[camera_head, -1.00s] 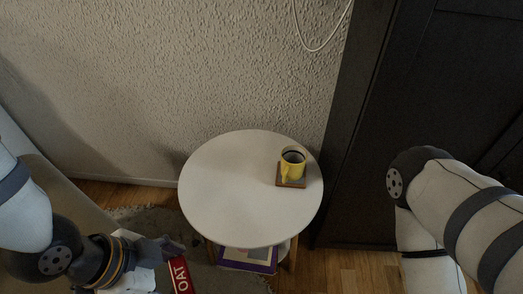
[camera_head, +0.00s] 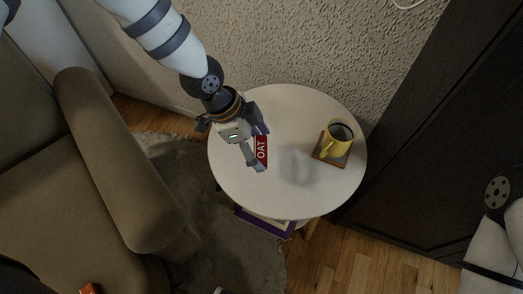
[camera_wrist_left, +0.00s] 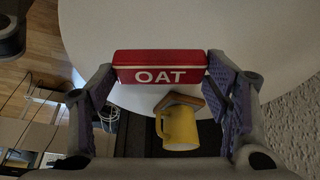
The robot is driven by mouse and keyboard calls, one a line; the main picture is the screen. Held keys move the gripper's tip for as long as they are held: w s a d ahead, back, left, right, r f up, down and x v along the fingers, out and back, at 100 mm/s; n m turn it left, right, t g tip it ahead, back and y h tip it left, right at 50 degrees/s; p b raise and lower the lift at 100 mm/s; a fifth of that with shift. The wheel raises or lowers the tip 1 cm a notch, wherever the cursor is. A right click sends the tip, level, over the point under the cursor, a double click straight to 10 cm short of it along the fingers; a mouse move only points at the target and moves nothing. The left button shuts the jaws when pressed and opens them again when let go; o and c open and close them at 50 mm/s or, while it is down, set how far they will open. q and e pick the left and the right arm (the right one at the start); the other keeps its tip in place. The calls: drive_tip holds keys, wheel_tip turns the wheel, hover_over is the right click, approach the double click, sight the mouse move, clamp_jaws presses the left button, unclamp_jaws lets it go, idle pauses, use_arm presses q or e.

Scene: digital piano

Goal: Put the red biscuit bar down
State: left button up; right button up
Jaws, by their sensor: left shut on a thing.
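The red biscuit bar (camera_head: 262,149), lettered OAT, is in my left gripper (camera_head: 259,151). In the left wrist view the bar (camera_wrist_left: 160,68) lies across between the two fingers, which press on its ends. The gripper and bar are over the left part of the round white table (camera_head: 290,105). A soft shadow on the tabletop lies to the right of the bar, so it looks held above the surface. My right gripper is out of view; only part of my right arm shows at the right edge.
A yellow mug (camera_head: 338,137) stands on a brown coaster (camera_head: 325,156) at the table's right side. The table's front and middle are bare. A brown armchair (camera_head: 115,165) is at the left, a dark cabinet (camera_head: 430,130) at the right. A purple-edged item (camera_head: 265,222) lies below the tabletop.

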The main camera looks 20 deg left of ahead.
sight(260, 151)
use_arm(q)
drive_tip(key=shift+w+f, duration=0.65)
drive_tip(key=shift+f, duration=0.15)
drive_tip(key=shift+w+f+b, duration=0.15)
drive_tip(key=shift+f+b, duration=0.4)
drive_tip(key=shift+f, duration=1.15)
drive_tip(key=o, duration=0.9)
drive_tip(key=shift+o, duration=0.2)
drive_tip(key=shift+r, duration=0.1)
